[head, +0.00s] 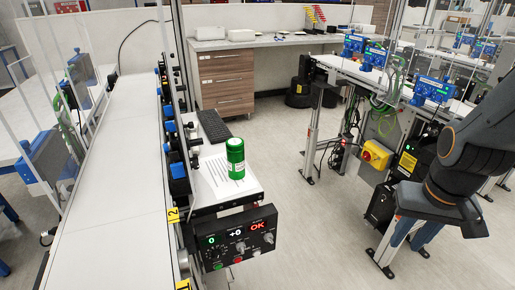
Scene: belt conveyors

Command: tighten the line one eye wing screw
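I cannot make out a wing screw for certain. Small blue and black fittings (178,170) line the right rail of the near white belt conveyor (120,165), and any screw on them is too small to tell. Yellow tags stand on that rail: one reads 2 (173,215), and another at the bottom edge seems to read 1 (183,285). A black control panel (235,240) beside the rail shows a green 0, a white +0 and a red OK, above knobs and buttons. My dark arm comes in at the right; my gripper is not in view.
A green canister (236,158) stands on a small shelf with a marked sheet (212,172) and a black keyboard (213,126). A wooden drawer cabinet (227,82) is behind. Another conveyor (375,75) with blue units runs at the right. The floor (310,225) between is clear.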

